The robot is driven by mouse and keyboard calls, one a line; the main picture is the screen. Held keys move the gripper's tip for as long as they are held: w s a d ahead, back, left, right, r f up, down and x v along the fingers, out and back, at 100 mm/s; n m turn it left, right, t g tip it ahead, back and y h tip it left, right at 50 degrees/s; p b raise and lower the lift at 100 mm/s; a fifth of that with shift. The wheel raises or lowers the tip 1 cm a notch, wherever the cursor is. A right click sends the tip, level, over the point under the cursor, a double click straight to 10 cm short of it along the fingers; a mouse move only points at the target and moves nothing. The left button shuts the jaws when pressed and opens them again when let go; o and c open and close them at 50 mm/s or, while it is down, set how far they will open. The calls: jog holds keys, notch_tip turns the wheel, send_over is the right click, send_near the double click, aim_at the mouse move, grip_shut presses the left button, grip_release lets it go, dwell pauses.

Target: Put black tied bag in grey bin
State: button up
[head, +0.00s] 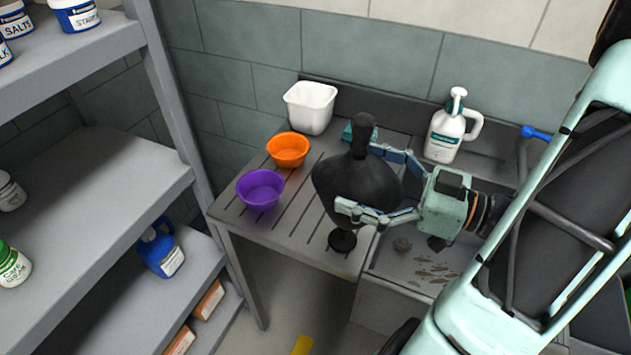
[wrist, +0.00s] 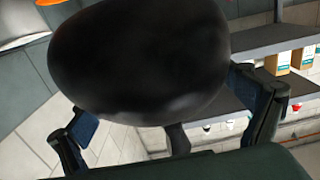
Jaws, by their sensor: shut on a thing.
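The black tied bag (head: 335,184) has a rounded body and a knotted neck pointing up in the head view. My gripper (head: 358,179) is shut on it, with one finger on each side. The bag appears held above the slatted counter. In the wrist view the bag (wrist: 140,60) fills the upper middle between the fingers of my gripper (wrist: 172,115).
The slatted grey counter (head: 296,238) holds a purple bowl (head: 260,189), an orange bowl (head: 288,150), a white tub (head: 310,106) and a small black stand (head: 342,241). A white pump bottle (head: 449,132) stands at the back. Grey shelves (head: 90,215) rise at left.

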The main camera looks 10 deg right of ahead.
jog(key=shift+w+a+f+b, duration=0.1)
jog(key=shift+w+a+f, duration=0.25)
jog(key=shift+w+f, duration=1.85)
jog(key=shift+w+a+f+b, duration=0.15)
jog(key=shift+w+a+f, duration=0.15)
jog(key=shift+w+f, duration=1.9)
jog(key=shift+w+a+f+b, duration=0.1)
jog(key=shift+w+a+f, duration=0.25)
jog(key=shift+w+f, duration=1.8)
jog(key=shift+w+r, duration=0.15)
jog(key=shift+w, duration=0.05)
jog(key=shift+f, duration=0.25)
jog(key=o, duration=1.1)
jog(key=shift+r, duration=0.1)
